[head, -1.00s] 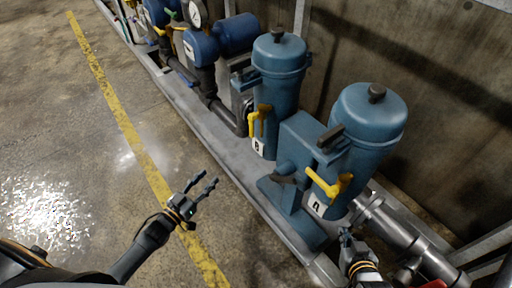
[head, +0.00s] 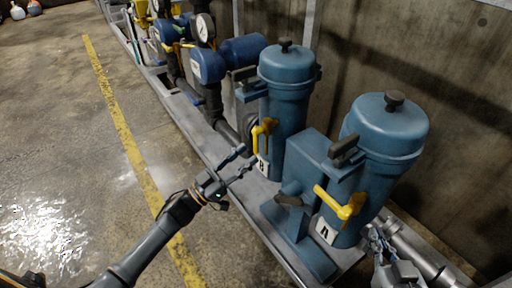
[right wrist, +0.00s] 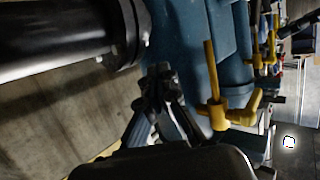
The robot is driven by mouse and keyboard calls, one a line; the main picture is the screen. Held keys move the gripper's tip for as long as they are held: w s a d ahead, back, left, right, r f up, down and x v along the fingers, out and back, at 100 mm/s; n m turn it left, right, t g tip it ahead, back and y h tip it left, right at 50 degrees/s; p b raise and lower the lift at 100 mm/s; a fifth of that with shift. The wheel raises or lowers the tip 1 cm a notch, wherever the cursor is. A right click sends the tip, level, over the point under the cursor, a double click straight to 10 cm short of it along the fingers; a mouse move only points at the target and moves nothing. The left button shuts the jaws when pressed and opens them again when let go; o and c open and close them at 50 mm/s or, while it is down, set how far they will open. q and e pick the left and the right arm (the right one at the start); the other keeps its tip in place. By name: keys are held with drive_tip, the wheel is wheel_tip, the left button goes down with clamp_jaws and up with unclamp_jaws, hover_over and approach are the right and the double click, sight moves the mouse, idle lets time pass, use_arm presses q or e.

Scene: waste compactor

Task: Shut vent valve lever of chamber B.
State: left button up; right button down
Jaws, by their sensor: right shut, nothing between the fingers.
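Chamber B (head: 288,105) is the blue capped cylinder in the middle of the head view, with a "B" label (head: 263,168) low on it. Its yellow vent valve lever (head: 257,137) hangs mostly downward just above the label. My left gripper (head: 247,158) is open and empty, its fingers spread, just left of and below that lever; I cannot tell whether it touches. My right gripper (head: 377,240) is shut and empty beside the base of chamber A (head: 385,135). In the right wrist view its closed fingers (right wrist: 160,80) are left of a near yellow lever (right wrist: 212,85), apart from it.
Chamber A's yellow lever (head: 335,203) points left. A blue block with dark handles (head: 305,160) stands between the chambers. Pipes (head: 420,250) run at lower right. Blue motors and gauges (head: 205,62) stand farther back.

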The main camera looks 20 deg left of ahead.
sight(254, 149)
use_arm(q)
drive_tip(key=shift+x, duration=2.3)
clamp_jaws()
